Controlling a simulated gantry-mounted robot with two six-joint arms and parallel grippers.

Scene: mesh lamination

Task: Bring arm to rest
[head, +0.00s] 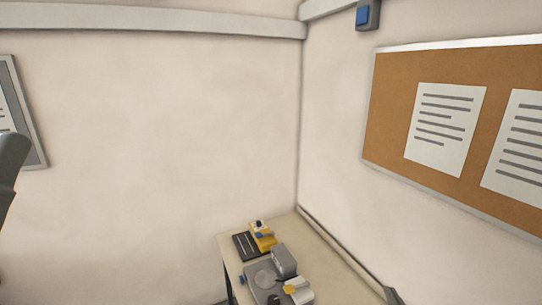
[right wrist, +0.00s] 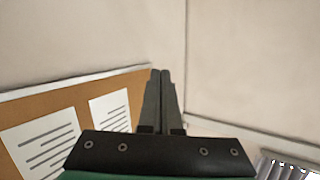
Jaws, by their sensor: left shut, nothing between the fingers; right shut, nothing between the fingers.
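My right gripper (right wrist: 160,74) shows in the right wrist view. Its two dark fingers are together, with nothing between them, and it is up in free air in front of the wall. A grey rounded part at the left edge of the head view looks like a piece of my left arm; the fingers of my left gripper do not show. No task object is near the right fingers.
A pale table (head: 328,270) stands low in the room corner, holding a yellow device (head: 262,238), a dark slatted pad (head: 245,245) and a grey machine (head: 284,261). A cork board (head: 395,100) hangs on the right wall. The space above the table is clear.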

